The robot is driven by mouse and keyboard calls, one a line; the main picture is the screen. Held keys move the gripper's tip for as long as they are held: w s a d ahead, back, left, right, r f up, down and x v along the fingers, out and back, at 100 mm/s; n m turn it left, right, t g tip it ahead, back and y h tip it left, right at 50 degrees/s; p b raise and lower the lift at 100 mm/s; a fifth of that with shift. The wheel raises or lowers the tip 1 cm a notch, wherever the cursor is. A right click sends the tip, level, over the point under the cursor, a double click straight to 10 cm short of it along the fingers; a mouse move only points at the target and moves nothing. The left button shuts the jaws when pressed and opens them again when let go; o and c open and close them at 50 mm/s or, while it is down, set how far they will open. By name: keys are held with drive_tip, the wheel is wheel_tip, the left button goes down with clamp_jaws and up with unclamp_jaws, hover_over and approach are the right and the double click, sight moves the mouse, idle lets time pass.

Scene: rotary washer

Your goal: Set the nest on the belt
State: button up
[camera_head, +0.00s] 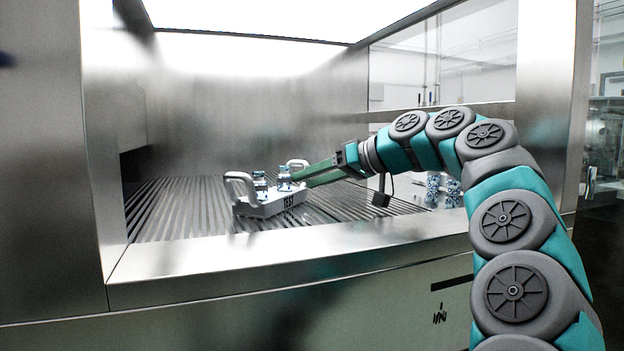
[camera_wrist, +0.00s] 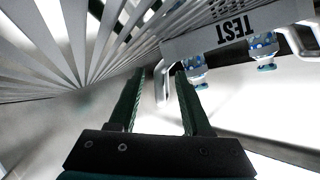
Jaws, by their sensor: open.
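The nest (camera_head: 270,205) is a pale tray marked TEST with two upright loop handles, and it sits level on the slatted belt (camera_head: 180,205). Two small clear vials with blue (camera_head: 259,182) stand in it. My gripper (camera_head: 296,181) reaches in from the right, with its green fingers close to the nest's right end. In the wrist view, the nest (camera_wrist: 190,45) is at the top, and the open fingers (camera_wrist: 159,72) have one handle (camera_wrist: 162,85) showing in the gap between them. Neither finger clearly touches the handle. The fingertips are partly hidden in the head view.
A steel housing with side walls (camera_head: 95,130) surrounds the belt, with a metal ledge (camera_head: 300,258) along the front. Several more blue-marked vials (camera_head: 440,188) stand at the right behind the arm. Belt to the left of the nest is clear.

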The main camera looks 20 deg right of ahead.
drive_tip(key=shift+r, duration=0.1)
drive_tip(key=shift+s+d+r, duration=0.1)
drive_tip(key=p+v, duration=0.1)
drive_tip(key=v, duration=0.9)
drive_tip(key=shift+s+d+r, duration=0.1)
drive_tip(key=shift+d, duration=0.1)
drive_tip(key=shift+s+d+r, duration=0.15)
drive_tip(key=shift+s+d, duration=0.2)
drive_tip(key=shift+s, duration=0.2)
